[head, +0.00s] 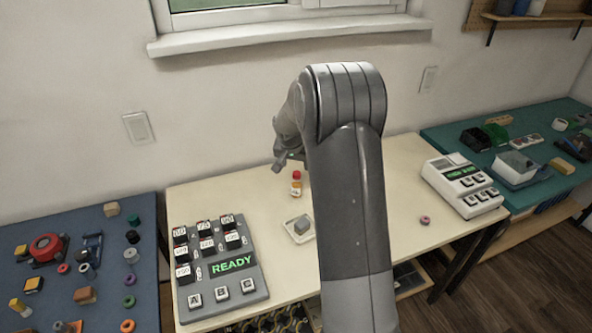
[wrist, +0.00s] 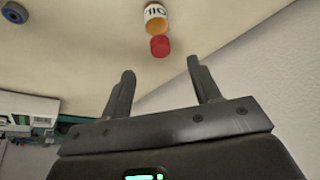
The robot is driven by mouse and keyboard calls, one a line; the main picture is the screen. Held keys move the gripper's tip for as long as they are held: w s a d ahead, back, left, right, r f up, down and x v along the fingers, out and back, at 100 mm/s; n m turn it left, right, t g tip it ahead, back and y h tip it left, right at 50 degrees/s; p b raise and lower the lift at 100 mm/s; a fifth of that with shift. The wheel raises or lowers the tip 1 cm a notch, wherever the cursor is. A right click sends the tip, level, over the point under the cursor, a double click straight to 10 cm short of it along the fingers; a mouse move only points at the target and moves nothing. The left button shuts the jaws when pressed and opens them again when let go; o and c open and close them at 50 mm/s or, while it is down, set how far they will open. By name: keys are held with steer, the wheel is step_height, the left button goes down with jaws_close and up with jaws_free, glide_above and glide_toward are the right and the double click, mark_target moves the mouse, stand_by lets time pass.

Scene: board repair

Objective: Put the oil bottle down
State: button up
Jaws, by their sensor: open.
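The oil bottle (head: 296,188) is small, with a red cap, an amber body and a white label. It stands on the cream table (head: 385,200) toward the back, behind the small tray. In the wrist view the bottle (wrist: 156,18) shows its label and its cap points toward me. My gripper (head: 281,165) is above and just left of the bottle in the head view, partly hidden by my arm. In the wrist view my gripper (wrist: 162,75) is open, with nothing between its fingers. The bottle lies beyond the fingertips, apart from them.
A small white tray (head: 290,231) holds a grey block (head: 304,225). A grey button panel (head: 222,284) reading READY stands at the left, and a white keypad device (head: 462,186) at the right. The wall is close behind.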

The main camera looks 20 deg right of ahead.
steer(key=s+a+r+n, duration=0.2)
steer(key=s+a+r, duration=0.2)
steer(key=s+r, duration=0.5)
steer(key=s+a+r+n, duration=0.1)
steer(key=s+a+r, duration=0.3)
steer(key=s+r, duration=0.5)
steer(key=s+a+n+t+y, duration=0.1)
steer(key=s+a+n, duration=0.1)
steer(key=s, duration=0.9)
steer(key=s+a+r+n+y, duration=0.1)
steer(key=s+a, duration=0.2)
steer(key=s, duration=0.8)
steer(key=shift+s+a+r+n+t, duration=0.15)
steer(key=shift+a+r+n+t, duration=0.05)
steer(key=shift+n+t, duration=0.2)
